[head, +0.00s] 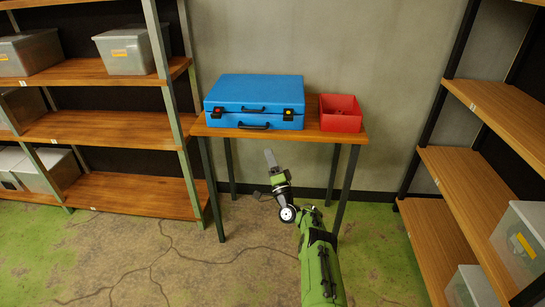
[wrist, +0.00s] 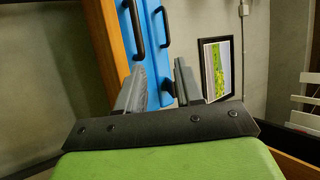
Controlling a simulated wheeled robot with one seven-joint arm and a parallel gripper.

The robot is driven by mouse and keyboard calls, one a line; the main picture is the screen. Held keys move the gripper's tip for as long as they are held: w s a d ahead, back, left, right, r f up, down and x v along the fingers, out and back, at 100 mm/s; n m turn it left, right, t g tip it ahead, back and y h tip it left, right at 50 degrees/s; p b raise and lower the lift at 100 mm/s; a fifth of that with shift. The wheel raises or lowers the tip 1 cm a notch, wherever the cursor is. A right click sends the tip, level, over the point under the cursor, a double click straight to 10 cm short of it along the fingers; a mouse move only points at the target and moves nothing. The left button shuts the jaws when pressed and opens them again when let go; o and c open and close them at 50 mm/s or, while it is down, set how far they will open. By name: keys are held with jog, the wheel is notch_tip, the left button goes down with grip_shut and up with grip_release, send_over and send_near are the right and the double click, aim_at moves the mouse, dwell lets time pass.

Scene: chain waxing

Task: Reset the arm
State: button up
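My arm (head: 318,250) reaches up from the bottom of the head view. My gripper (head: 270,154) is at its far end, in front of the table and below the tabletop in the picture. In the wrist view the two fingers of my gripper (wrist: 160,82) stand apart with nothing between them. The blue case (head: 240,92) lies on the wooden table (head: 322,135), shut, with black handles on its front. The case also shows in the wrist view (wrist: 158,60), turned on its side and beyond the fingers.
A red open box (head: 340,112) sits at the table's right end. Wooden shelves (head: 110,128) with grey bins stand on the left, and more shelves (head: 455,170) stand on the right. Cracked floor (head: 160,265) is open at the front left. A framed picture (wrist: 217,68) shows in the wrist view.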

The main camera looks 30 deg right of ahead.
jog(key=w+a+r+n+g+y, duration=0.35)
jog(key=a+r+n+y, duration=0.2)
jog(key=a+r, duration=0.35)
jog(key=w+a+r+n+g+y, duration=0.4)
jog(key=a+r+n, duration=0.35)
jog(key=a, duration=0.45)
jog(key=s+a+r+n+g, duration=0.2)
jog(key=s+a+r, duration=0.3)
jog(key=a, duration=0.1)
jog(key=s+a+r+n+g, duration=0.2)
jog(key=s+a+g, duration=0.15)
jog(key=s, duration=0.65)
jog(key=s+f+g+h, duration=0.2)
jog(key=s+f+g, duration=0.15)
jog(key=s, duration=1.55)
jog(key=s+f+g+h, duration=0.2)
jog(key=s+f+h, duration=0.15)
jog(key=s, duration=1.45)
notch_tip(320, 180, up, 17)
jog(key=y+p, duration=0.1)
jog(key=p, duration=1.6)
jog(key=shift+w+d+p, duration=0.25)
jog(key=shift+w+p, duration=0.05)
